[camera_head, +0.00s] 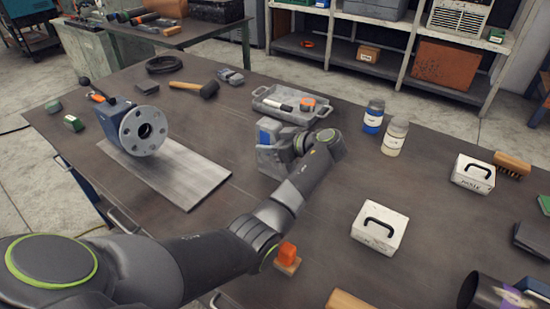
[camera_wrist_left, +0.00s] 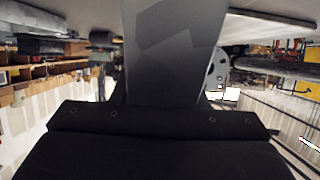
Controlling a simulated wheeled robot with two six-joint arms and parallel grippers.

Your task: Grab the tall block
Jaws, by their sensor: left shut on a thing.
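A grey, angular block (camera_head: 272,163) stands near the middle of the workbench, just below the grey tray. My left gripper (camera_head: 298,146) is at its right side and shut on it. In the left wrist view the grey block (camera_wrist_left: 172,50) fills the upper middle, with faceted shading on its face, directly ahead of the dark gripper body. The fingertips are mostly hidden, and I cannot tell whether the block's base touches the bench. My right gripper is not in view.
A blue flanged pipe (camera_head: 143,131) stands by a grey plate (camera_head: 185,178) at left. A mallet (camera_head: 205,88), grey tray (camera_head: 263,105), two bottles (camera_head: 374,116) and white handled boxes (camera_head: 380,229) are around. An orange-topped piece (camera_head: 287,254) is beside my forearm.

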